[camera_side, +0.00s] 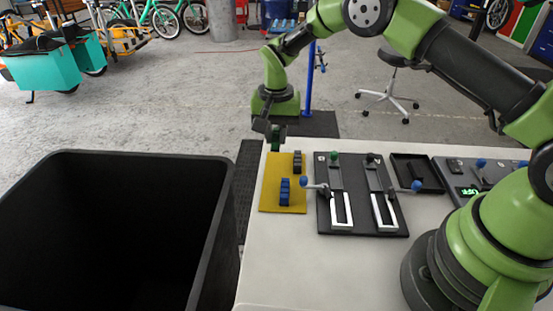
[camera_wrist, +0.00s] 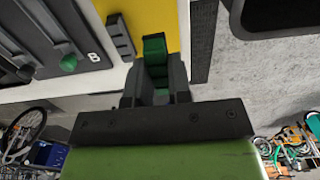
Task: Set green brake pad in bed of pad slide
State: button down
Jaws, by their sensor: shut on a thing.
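My gripper (camera_side: 275,139) is shut on the green brake pad (camera_wrist: 154,45), at the far left corner of the yellow board (camera_side: 268,193). The pad shows between the two fingers in the wrist view (camera_wrist: 157,88). In the side view the fingers mostly hide it, and I cannot tell whether it touches the board. The pad slide is a dark plate (camera_side: 360,226) right of the board, with two white-edged channels, the left one (camera_side: 341,211) and the right one (camera_side: 384,211). A green knob (camera_side: 334,155) tops the left slide and a dark knob (camera_side: 370,158) the right.
A blue pad (camera_side: 285,190) and a dark pad (camera_side: 297,162) sit on the yellow board. Blue-balled levers (camera_side: 304,181) stick out beside the slides. A shallow black tray (camera_side: 416,174) and a panel with a green display (camera_side: 468,191) are farther right. A big black bin (camera_side: 150,157) stands left.

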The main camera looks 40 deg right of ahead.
jog(key=shift+r, duration=0.45)
